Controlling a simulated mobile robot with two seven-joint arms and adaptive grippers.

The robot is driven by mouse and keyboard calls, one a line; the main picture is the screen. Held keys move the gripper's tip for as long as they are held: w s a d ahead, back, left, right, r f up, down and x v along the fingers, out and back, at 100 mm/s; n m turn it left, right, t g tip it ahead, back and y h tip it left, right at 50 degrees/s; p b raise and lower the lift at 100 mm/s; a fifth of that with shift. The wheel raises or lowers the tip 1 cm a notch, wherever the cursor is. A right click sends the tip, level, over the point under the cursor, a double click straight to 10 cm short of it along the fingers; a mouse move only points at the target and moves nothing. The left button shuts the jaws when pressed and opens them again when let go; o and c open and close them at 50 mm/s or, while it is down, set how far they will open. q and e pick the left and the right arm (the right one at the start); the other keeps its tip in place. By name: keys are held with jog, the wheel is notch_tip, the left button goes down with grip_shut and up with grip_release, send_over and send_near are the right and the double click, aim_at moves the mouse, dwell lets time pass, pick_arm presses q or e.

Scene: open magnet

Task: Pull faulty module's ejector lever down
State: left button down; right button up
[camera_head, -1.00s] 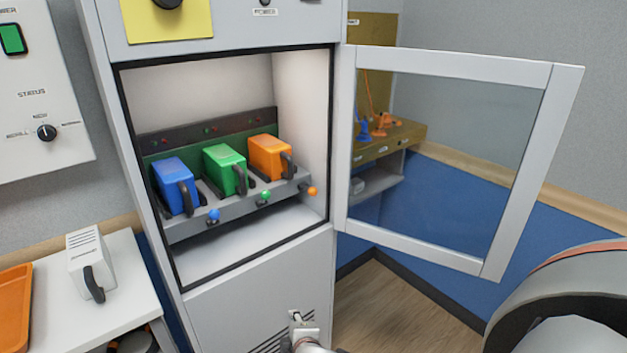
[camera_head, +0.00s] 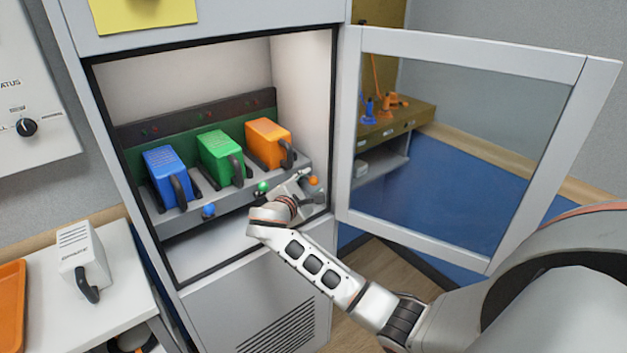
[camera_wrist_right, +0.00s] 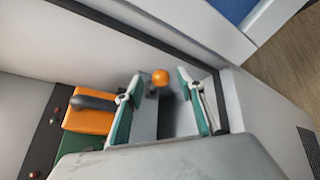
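Blue (camera_head: 165,170), green (camera_head: 218,155) and orange (camera_head: 264,142) modules with dark handles sit in a rack inside the open cabinet. Ball-tipped levers stand in front: blue ball (camera_head: 209,210), green ball (camera_head: 263,187) and orange ball (camera_head: 314,181). My right gripper (camera_head: 308,187) reaches into the cabinet at the orange lever. In the right wrist view its two fingers (camera_wrist_right: 160,98) are open, with the orange ball (camera_wrist_right: 160,77) showing in the gap between them; contact cannot be told. Which module is faulty is unclear from the small lights. My left gripper is out of view.
The glass cabinet door (camera_head: 345,130) stands open to the right of my arm. A white spare module (camera_head: 84,258) stands on a side table (camera_head: 125,270) at lower left, beside an orange tray (camera_head: 12,300). The cabinet's right wall is close to the gripper.

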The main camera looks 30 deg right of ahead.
aim_at(312, 182)
jog(key=shift+x, duration=1.5)
grip_shut()
jog(key=shift+s+a+f, duration=0.1)
jog(key=shift+f, duration=0.15)
